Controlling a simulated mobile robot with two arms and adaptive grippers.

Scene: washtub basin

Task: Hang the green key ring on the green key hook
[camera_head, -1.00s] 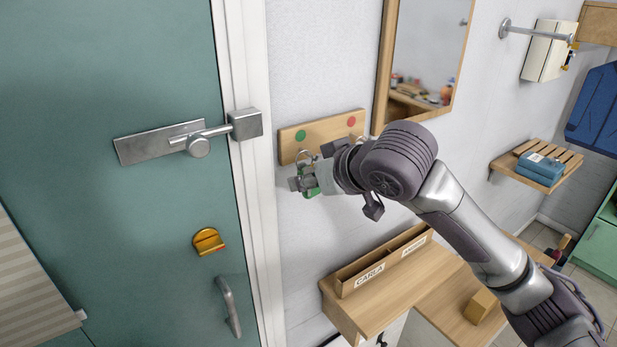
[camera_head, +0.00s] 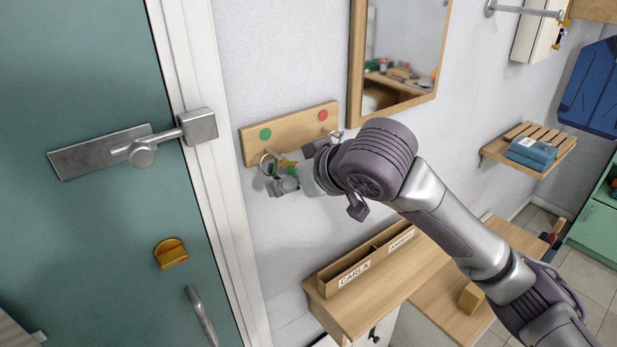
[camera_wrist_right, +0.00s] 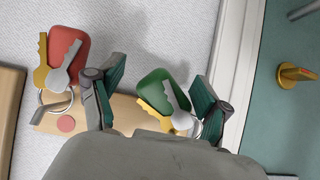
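The wooden key rack (camera_head: 306,127) on the wall has a green dot (camera_head: 265,134) and a red dot (camera_head: 323,115). The green key ring (camera_wrist_right: 163,90), with a green fob and yellow and silver keys, hangs below the green dot; its metal loop (camera_head: 268,163) shows in the head view. The hook itself, and whether the loop sits on it, is hard to make out. My right gripper (camera_head: 283,181) is at the keys. In the wrist view its fingers (camera_wrist_right: 158,98) are apart on both sides of the fob, with a gap at the left finger. My left gripper is out of view.
A mirror (camera_head: 405,55) is above right. The door handle (camera_head: 150,146) is at left. A wooden shelf with a labelled tray (camera_head: 365,262) is below.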

